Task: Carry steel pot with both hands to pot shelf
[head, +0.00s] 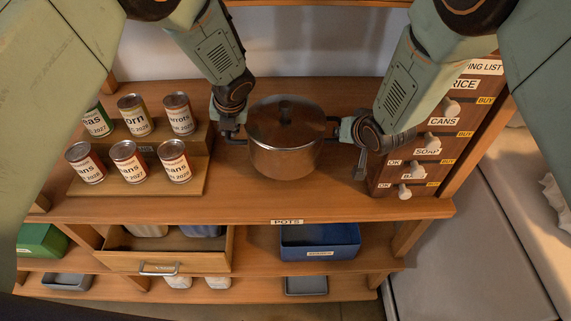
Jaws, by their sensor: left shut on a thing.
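The steel pot (284,160), brownish and shiny with a dark-knobbed lid, is upright over the middle of the wooden shelf labelled POTS (285,208). Whether its base touches the shelf is hard to tell. My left gripper (231,131) is shut on the pot's left handle. My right gripper (344,134) is at the pot's right handle. Its fingers are partly hidden by its own wrist, so I cannot see whether they are closed on the handle.
Several labelled cans (130,163) stand on a stepped wooden rack (192,192) to the left. A brown shopping list board (381,178) with knobs stands at the right. Below are an open drawer (160,260) and a blue bin (320,242). Shelf in front of the pot is clear.

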